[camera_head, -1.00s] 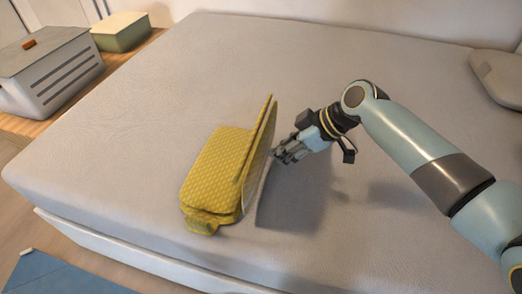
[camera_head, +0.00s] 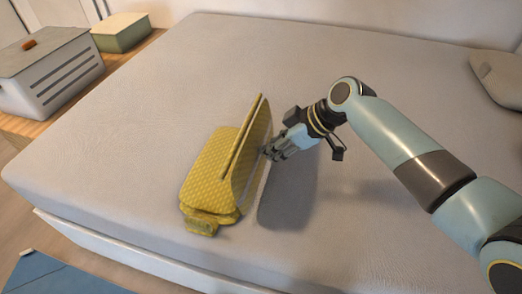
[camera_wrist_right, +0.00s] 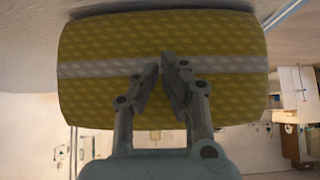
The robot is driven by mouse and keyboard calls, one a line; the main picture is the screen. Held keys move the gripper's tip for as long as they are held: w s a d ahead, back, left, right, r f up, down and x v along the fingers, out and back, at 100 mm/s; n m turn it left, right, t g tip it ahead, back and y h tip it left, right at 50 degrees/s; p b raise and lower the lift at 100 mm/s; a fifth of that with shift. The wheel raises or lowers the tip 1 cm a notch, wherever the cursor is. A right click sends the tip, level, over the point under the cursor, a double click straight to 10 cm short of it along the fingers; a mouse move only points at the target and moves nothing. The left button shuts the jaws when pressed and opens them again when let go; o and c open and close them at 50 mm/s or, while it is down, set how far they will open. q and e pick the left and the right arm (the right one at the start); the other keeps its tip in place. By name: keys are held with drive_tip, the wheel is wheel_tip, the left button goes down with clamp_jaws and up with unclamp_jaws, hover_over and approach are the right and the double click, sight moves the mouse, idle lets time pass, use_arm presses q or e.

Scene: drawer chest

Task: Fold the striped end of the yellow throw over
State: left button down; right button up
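The yellow throw (camera_head: 207,172) lies folded on the bed, its right end standing up as a steep flap (camera_head: 254,148). In the right wrist view the flap's face (camera_wrist_right: 100,95) is yellow with a pale stripe (camera_wrist_right: 100,68) across it. My right gripper (camera_head: 268,153) is at the flap's right side. Its fingertips (camera_wrist_right: 164,66) are together in front of the striped face, with no cloth visible between them. They look close to or against the face; exact contact is unclear. My left gripper is in neither view.
The throw lies on a wide grey bed (camera_head: 330,70) with free room around it. A grey slatted box (camera_head: 50,72) and a green-and-yellow box (camera_head: 121,33) stand beyond the left edge. A grey cushion (camera_head: 500,78) is at the far right.

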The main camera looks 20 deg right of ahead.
sight(257, 143)
drive_tip(key=shift+w+a+r, duration=0.1)
drive_tip(key=shift+w+a, duration=0.1)
drive_tip(key=shift+a, duration=0.05)
drive_tip(key=shift+w+a, duration=0.1)
drive_tip(key=shift+a, duration=0.05)
drive_tip(key=shift+w+a, duration=0.4)
drive_tip(key=shift+a, duration=0.15)
drive_tip(key=shift+w+a, duration=0.1)
idle(0.4)
drive_tip(key=shift+w+a+f+b, duration=0.2)
drive_tip(key=shift+w+a+b, duration=0.25)
drive_tip(key=shift+a, duration=0.15)
drive_tip(key=shift+w+a+f, duration=0.1)
